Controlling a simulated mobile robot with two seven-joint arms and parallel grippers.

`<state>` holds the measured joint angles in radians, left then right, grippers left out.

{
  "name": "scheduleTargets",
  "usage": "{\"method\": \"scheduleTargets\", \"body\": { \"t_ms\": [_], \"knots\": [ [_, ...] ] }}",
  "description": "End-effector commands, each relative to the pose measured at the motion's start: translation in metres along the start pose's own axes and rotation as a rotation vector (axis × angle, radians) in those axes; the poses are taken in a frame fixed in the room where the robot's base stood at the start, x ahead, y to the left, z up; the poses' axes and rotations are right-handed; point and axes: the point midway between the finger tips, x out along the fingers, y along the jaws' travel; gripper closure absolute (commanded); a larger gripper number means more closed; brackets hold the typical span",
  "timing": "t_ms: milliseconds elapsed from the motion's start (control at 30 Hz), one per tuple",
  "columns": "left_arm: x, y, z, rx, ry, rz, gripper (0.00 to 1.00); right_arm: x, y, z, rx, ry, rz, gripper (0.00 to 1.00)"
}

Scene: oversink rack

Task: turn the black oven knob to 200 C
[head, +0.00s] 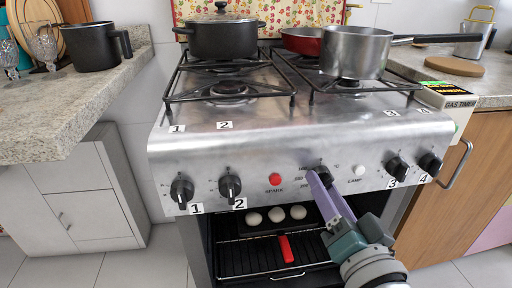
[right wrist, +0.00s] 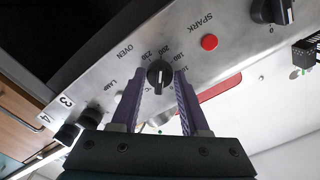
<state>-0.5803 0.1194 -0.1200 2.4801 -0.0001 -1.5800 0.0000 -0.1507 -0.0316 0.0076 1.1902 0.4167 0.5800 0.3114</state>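The black oven knob (head: 323,172) sits at the middle of the stove's front panel. In the right wrist view the knob (right wrist: 160,74) shows between the two purple fingers, with a light pointer mark on its face. Printed numbers, among them 200 and 230, curve around its far side. I cannot tell exactly which number the mark lines up with. My right gripper (head: 319,190) reaches up to the panel from below. In the wrist view, the right gripper (right wrist: 160,88) is open around the knob, with a small gap on each side. My left gripper is not in view.
A red spark button (head: 275,179) and white lamp button (head: 359,171) flank the knob. Burner knobs 1 (head: 182,189), 2 (head: 230,187), 3 (head: 397,167) and 4 (head: 430,163) stand further out. Below is the oven opening with eggs (head: 276,214) and a rack (head: 250,256).

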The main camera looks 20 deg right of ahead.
Motion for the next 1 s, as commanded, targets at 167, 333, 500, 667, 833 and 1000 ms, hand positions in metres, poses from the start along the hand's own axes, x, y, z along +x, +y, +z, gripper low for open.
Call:
{"method": "scheduleTargets", "body": {
  "t_ms": [167, 333, 500, 667, 833, 1000],
  "knots": [
    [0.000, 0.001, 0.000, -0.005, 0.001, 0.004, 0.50, 0.000, 0.000, 0.000, 0.001, 0.000, 0.000, 0.34],
    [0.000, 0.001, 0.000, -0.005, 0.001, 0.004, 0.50, 0.000, 0.000, 0.000, 0.001, 0.000, 0.000, 0.28],
    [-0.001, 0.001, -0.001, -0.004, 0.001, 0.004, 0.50, -0.003, 0.000, 0.000, 0.001, -0.002, 0.001, 0.28],
    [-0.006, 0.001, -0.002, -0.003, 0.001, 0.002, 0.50, -0.024, 0.000, -0.001, 0.001, -0.004, 0.003, 0.28],
    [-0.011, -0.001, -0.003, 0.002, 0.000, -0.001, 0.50, -0.060, 0.000, 0.000, 0.001, -0.004, 0.003, 0.28],
    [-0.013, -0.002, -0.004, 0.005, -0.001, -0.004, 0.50, -0.087, 0.000, 0.000, 0.000, -0.002, 0.001, 0.28]
  ]
}}
